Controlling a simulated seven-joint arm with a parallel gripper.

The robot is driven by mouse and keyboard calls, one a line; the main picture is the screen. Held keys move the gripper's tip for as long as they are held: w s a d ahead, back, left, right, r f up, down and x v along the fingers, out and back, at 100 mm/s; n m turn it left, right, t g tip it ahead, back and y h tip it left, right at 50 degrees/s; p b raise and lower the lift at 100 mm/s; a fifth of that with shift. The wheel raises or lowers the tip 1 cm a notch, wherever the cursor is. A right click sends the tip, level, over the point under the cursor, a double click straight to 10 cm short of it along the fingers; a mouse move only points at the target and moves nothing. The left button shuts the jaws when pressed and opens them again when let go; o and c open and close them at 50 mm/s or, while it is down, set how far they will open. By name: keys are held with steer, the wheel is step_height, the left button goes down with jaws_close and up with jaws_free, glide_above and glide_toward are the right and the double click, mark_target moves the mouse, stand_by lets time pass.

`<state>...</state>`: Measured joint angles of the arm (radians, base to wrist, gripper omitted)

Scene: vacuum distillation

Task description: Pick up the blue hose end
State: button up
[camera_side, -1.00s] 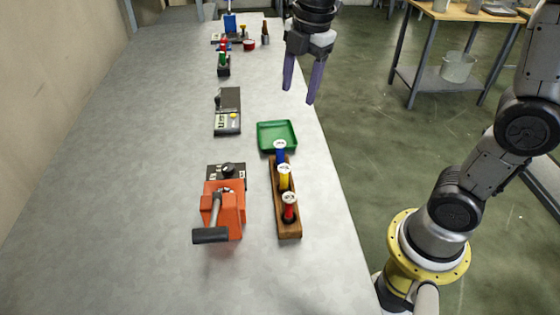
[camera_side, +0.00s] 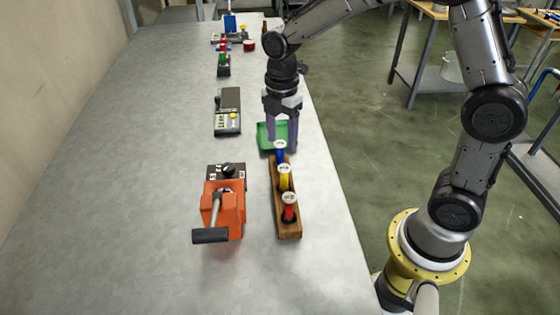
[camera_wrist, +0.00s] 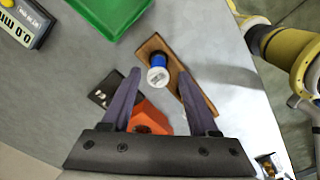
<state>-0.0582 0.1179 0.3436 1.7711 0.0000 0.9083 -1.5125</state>
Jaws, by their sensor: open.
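The blue hose end (camera_side: 280,152) stands upright in the far end of the wooden rack (camera_side: 289,225), with a white labelled cap. In the wrist view the blue hose end (camera_wrist: 157,75) shows its white cap ahead of and between my fingertips, apart from both. My gripper (camera_side: 281,148) points down with its fingers spread, just behind the blue hose end in the side view. In the wrist view my gripper (camera_wrist: 160,75) is open and empty. The yellow (camera_side: 284,178) and red (camera_side: 289,208) hose ends stand in the same rack, nearer the side camera.
A green tray (camera_side: 266,138) lies behind the rack, partly hidden by my fingers. An orange device (camera_side: 224,205) with a black-handled lever stands left of the rack. A grey meter (camera_side: 228,112) lies farther back. The table's left side is clear.

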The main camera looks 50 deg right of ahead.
mark_target(280, 158)
step_height(280, 158, down, 5)
steer(key=shift+w+a+f, duration=0.1)
steer(key=shift+a, duration=0.05)
jaws_close()
stand_by(0.4)
